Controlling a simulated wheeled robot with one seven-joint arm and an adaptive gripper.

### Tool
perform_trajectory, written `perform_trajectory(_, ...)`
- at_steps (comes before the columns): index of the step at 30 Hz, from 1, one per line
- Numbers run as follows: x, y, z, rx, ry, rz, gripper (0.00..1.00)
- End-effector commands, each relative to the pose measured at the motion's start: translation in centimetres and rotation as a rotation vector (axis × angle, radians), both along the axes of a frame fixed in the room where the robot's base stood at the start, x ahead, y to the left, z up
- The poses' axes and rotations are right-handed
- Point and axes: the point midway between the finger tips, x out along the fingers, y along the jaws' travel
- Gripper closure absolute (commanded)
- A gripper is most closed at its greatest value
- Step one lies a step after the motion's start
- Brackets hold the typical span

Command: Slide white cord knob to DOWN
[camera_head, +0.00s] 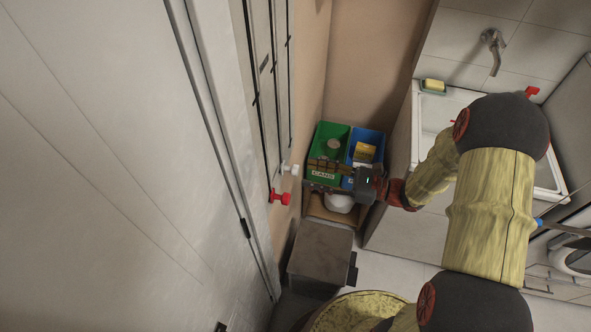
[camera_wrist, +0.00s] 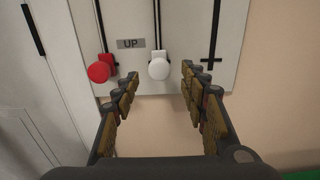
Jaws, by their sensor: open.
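The white cord knob (camera_wrist: 159,68) is a round white knob on a small block at the lower end of a dark vertical line on the white wall panel. In the head view, the white knob (camera_head: 291,169) sticks out from the left wall. My gripper (camera_wrist: 159,76) is open, and its fingers frame the white knob from either side, with the knob beyond the fingertips in the picture. No contact can be made out. In the head view, my gripper (camera_head: 318,168) is to the right of the knob, apart from it.
A red knob (camera_wrist: 99,71) is left of the white one, near an "UP" label (camera_wrist: 130,43). A dark cross-shaped line (camera_wrist: 211,62) is to the right. Below my gripper are a green bin (camera_head: 326,139) and a blue bin (camera_head: 375,139). A sink (camera_head: 430,112) is at right.

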Motion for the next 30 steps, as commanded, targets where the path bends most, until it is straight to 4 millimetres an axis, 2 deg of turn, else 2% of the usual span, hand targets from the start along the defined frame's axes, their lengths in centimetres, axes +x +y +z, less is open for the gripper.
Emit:
perform_trajectory(6, 1.0, 3.2, -0.2, -0.003, -0.001, 0.005, 0.57)
perform_trajectory(12, 1.7, 4.9, -0.1, -0.003, -0.002, 0.003, 0.57)
perform_trajectory(23, 1.8, 5.3, 0.0, -0.003, -0.001, 0.002, 0.57)
perform_trajectory(30, 1.8, 5.2, 0.0, -0.003, -0.001, 0.002, 0.7)
